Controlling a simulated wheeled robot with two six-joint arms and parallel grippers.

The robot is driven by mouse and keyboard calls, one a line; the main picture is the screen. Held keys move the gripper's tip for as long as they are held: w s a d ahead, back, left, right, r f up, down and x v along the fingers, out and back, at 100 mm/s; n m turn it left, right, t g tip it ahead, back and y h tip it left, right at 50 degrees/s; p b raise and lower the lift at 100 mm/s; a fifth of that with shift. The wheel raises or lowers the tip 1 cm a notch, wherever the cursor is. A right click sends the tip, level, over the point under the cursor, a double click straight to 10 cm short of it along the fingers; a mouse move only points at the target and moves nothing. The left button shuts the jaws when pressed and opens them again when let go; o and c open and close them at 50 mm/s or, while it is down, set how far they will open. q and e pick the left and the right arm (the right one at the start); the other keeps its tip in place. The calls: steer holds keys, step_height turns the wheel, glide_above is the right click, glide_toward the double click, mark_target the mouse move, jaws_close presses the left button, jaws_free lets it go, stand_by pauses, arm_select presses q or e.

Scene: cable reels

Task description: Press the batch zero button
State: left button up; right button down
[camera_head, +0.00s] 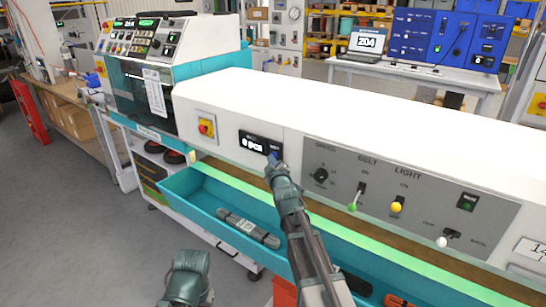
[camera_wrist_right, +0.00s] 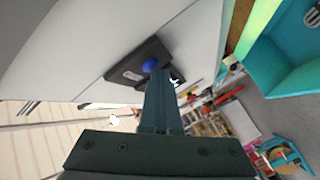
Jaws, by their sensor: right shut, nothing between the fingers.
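The counter unit (camera_head: 253,142) is a small black panel on the white machine's front, with a lit display reading "0 PCS". Its blue round button (camera_wrist_right: 151,65) shows in the right wrist view, on the dark panel just beyond my fingertips. My right gripper (camera_head: 273,161) is shut and empty, its tip at the right end of the panel and covering most of the button in the head view. In the wrist view the right fingertips (camera_wrist_right: 158,76) overlap the button's lower edge; I cannot tell whether they touch it. My left gripper (camera_head: 188,272) is low at the bottom, its jaws unclear.
A red and yellow stop switch (camera_head: 206,127) is left of the counter. A grey panel (camera_head: 410,190) with a knob and coloured levers is to the right. A teal tray (camera_head: 205,205) with a grey bundle (camera_head: 248,228) lies below. A laptop (camera_head: 367,42) stands behind.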

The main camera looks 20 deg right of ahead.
steer(key=shift+s+a, duration=0.55)
steer(key=shift+a, duration=0.1)
stand_by(0.3)
steer(key=shift+s+a, duration=0.8)
steer(key=shift+a, duration=0.2)
steer(key=shift+s+a, duration=0.75)
steer(key=shift+a, duration=0.2)
steer(key=s+a+f+m+g+p, duration=0.1)
steer(key=s+a+f+g, duration=0.3)
steer(key=s, duration=0.7)
steer(key=s+a+f+m+g+p, duration=0.2)
steer(key=s+a+f+g, duration=0.3)
steer(key=s, duration=0.6)
steer(key=s+a+f+m+g+p, duration=0.1)
steer(key=s+a+f+g+p, duration=0.2)
steer(key=s+g, duration=0.5)
steer(key=s+a+f, duration=0.1)
steer(key=s+f, duration=0.1)
steer(key=s, duration=0.2)
steer(key=shift+a+m+y, duration=0.3)
steer(key=shift+a+m, duration=0.1)
